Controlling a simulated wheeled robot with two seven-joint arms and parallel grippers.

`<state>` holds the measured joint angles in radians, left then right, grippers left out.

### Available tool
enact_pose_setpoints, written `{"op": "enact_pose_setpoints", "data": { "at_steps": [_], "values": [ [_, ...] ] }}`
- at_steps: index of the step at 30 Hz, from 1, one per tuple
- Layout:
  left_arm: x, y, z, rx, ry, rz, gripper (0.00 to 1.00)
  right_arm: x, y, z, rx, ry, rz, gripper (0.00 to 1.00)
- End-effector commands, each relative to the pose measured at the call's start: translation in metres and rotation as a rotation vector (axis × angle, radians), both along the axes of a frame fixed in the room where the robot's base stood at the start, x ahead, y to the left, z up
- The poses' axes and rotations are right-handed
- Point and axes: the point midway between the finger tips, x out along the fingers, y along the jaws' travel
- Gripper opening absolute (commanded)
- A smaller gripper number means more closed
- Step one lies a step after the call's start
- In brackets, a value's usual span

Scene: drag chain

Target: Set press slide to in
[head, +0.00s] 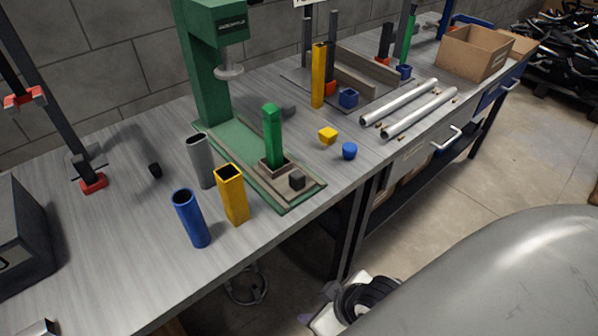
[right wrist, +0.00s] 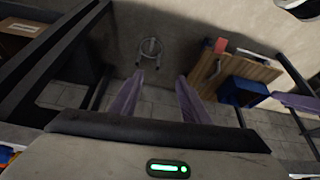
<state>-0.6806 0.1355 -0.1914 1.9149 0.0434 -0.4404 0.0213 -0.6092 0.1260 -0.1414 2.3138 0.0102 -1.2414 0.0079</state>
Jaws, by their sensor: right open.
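The green press (head: 205,75) stands on the workbench with its round grey ram above its green base. The slide (head: 296,198) is a flat grey-brown plate on the front of that base, reaching near the bench's front edge. It carries a square socket with an upright green block (head: 272,135) and a small dark knob (head: 297,180). My right gripper (head: 318,304) is low, in front of the bench and apart from the slide. In the right wrist view its purple fingers (right wrist: 158,92) are spread and empty, over the floor. My left gripper is not in view.
Blue (head: 191,218), yellow (head: 232,195) and grey (head: 201,161) tubes stand left of the slide. Two metal rods (head: 419,113) and a cardboard box (head: 473,52) are farther right.

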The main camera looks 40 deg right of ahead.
Motion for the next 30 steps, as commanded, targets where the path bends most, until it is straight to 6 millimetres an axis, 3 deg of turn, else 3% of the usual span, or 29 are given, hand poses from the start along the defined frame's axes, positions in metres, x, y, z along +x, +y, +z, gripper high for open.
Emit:
{"op": "enact_pose_setpoints", "data": {
  "at_steps": [5, 14, 20, 23, 26, 27, 30],
  "values": [
    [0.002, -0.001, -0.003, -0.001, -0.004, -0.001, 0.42, 0.011, -0.022, 0.039, -0.075, -0.018, -0.022, 0.42],
    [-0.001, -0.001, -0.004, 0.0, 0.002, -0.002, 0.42, 0.11, -0.059, 0.126, -0.244, -0.44, -0.042, 0.42],
    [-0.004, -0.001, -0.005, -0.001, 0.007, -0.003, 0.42, 0.171, -0.062, 0.213, -0.352, -0.809, 0.011, 0.42],
    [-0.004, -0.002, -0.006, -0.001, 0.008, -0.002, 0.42, 0.195, -0.051, 0.276, -0.421, -1.051, 0.081, 0.42],
    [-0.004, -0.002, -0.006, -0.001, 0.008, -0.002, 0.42, 0.206, -0.022, 0.355, -0.513, -1.361, 0.224, 0.42],
    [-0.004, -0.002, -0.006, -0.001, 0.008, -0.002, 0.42, 0.204, -0.003, 0.386, -0.553, -1.494, 0.31, 0.42],
    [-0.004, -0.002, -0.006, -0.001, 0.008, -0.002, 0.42, 0.182, 0.053, 0.44, -0.66, -1.786, 0.584, 0.42]
  ]
}}
